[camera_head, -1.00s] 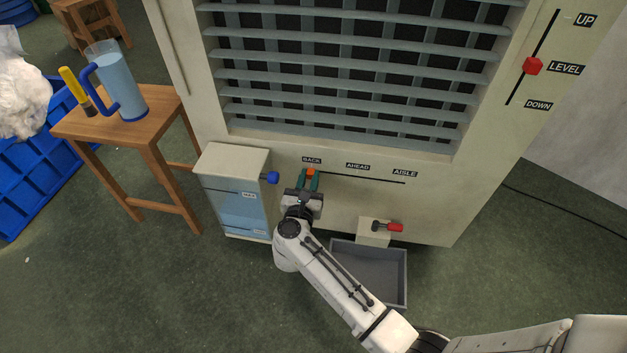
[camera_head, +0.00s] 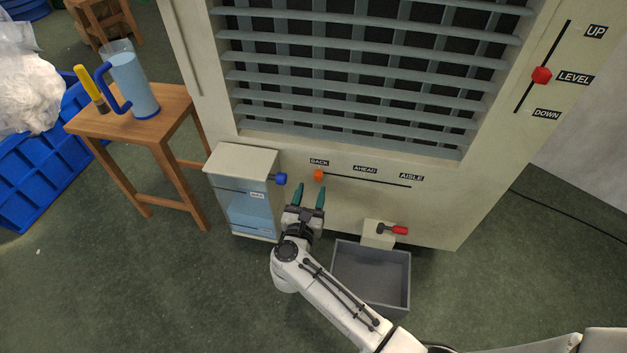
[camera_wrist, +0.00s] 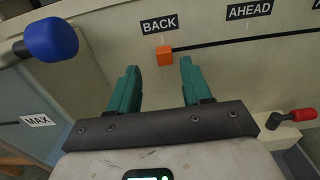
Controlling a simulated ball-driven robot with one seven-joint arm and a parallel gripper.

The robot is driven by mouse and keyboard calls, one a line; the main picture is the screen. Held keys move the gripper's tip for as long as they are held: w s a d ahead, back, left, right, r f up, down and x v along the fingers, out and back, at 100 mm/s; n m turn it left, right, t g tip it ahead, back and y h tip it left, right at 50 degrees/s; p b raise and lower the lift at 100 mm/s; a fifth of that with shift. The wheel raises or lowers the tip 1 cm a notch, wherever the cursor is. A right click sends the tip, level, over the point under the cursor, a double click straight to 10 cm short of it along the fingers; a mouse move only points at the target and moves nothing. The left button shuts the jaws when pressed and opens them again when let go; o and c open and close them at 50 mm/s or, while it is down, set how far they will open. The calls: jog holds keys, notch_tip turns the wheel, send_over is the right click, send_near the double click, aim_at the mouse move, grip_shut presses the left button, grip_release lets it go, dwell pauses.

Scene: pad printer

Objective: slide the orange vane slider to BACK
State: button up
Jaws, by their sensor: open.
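The orange vane slider (camera_head: 319,175) sits at the left end of its dark horizontal slot, under the BACK label (camera_head: 319,162). In the wrist view the slider (camera_wrist: 164,56) shows as an orange block just below the BACK label (camera_wrist: 159,24). My gripper (camera_head: 312,193) is open and empty, with its green fingers pointing at the panel a little below the slider. In the wrist view the slider appears beyond and between the two fingertips (camera_wrist: 160,72), with a visible gap and no contact.
A water tank with a blue knob (camera_head: 281,179) stands left of my gripper. A red-handled tap (camera_head: 399,230) and a grey bin (camera_head: 408,285) are at lower right. A wooden stool (camera_head: 172,127) with a pitcher (camera_head: 133,82) stands at far left. A red slider (camera_head: 541,75) is at LEVEL.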

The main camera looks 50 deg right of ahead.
jog(key=p+v, duration=0.1)
jog(key=v, duration=0.5)
jog(key=shift+a, duration=0.1)
dwell(0.5)
